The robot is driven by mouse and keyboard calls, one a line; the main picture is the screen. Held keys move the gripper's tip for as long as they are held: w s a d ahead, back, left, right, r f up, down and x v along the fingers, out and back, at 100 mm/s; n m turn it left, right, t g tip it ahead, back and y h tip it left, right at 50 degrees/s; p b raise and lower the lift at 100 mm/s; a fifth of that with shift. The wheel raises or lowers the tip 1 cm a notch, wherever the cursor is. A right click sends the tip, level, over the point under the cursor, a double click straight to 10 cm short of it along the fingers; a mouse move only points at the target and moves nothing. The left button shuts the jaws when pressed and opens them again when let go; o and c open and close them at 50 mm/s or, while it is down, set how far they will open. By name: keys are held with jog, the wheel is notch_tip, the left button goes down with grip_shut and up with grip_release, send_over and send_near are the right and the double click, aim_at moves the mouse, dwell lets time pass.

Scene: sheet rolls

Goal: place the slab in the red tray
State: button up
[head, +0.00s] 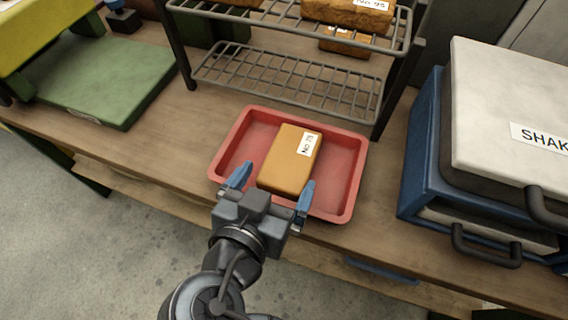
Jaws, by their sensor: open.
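The slab (287,165) is a tan-brown block with a white label near its far right corner. It lies inside the red tray (347,179), near the middle, on the wooden bench. My gripper (271,190) is at the near side of the tray. Its two blue-tipped fingers are spread apart, one at the left and one at the right of the slab's near end. The right finger is close to the slab's near right corner; I cannot tell whether it touches. The near rim of the tray is partly hidden by my gripper.
A dark wire rack (290,82) stands right behind the tray, with brown blocks (349,15) on its upper shelf. A blue and white machine (425,160) with black handles stands at the right. A green board (103,75) lies at the left. Bare bench shows left of the tray.

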jog(key=v, duration=0.5)
dwell(0.6)
